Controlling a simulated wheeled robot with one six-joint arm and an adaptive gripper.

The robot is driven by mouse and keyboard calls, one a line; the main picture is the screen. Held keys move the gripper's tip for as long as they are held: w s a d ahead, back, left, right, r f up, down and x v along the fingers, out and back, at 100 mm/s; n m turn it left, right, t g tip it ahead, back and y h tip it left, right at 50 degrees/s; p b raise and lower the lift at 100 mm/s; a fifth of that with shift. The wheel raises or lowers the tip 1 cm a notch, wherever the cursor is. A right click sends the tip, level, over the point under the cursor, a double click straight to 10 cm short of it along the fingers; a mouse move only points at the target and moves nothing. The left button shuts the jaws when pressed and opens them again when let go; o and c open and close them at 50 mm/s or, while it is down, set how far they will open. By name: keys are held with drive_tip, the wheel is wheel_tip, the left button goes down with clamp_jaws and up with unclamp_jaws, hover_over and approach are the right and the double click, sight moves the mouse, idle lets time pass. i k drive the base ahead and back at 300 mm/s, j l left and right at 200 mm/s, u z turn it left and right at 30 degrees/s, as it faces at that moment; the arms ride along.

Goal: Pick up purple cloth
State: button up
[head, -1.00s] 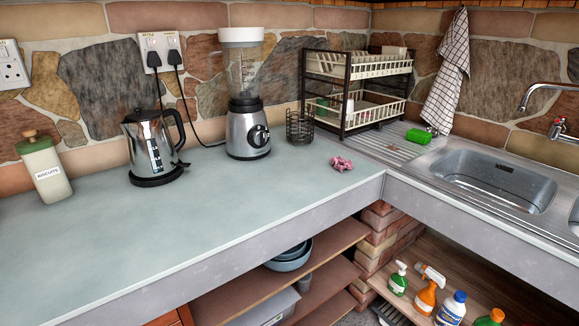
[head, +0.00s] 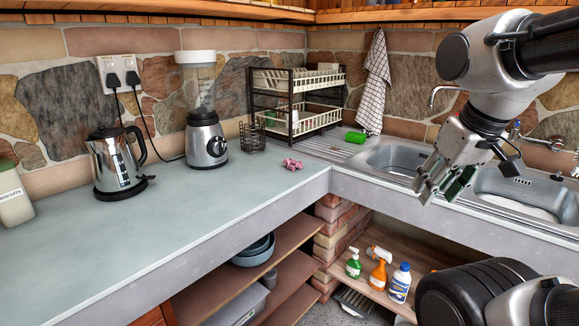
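The purple cloth (head: 292,164) is a small crumpled pinkish-purple piece on the grey worktop (head: 190,215), near the inner corner beside the sink's draining area. My gripper (head: 436,192) hangs from the arm at the right of the head view, in front of the sink. It is well to the right of the cloth and apart from it. Its fingers point down and look spread, with nothing visible between them.
A blender (head: 205,140), a wire basket (head: 252,138) and a dish rack (head: 300,100) stand behind the cloth. A kettle (head: 117,163) is at left. A green sponge-like item (head: 356,136) lies by the sink (head: 395,158). The worktop in front is clear.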

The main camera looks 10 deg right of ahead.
sight(292, 164)
drive_tip(key=i+l+u, duration=0.15)
drive_tip(key=i+u, duration=0.15)
drive_tip(key=i, duration=0.25)
drive_tip(key=i+l+u, duration=0.3)
drive_tip(key=i, duration=0.2)
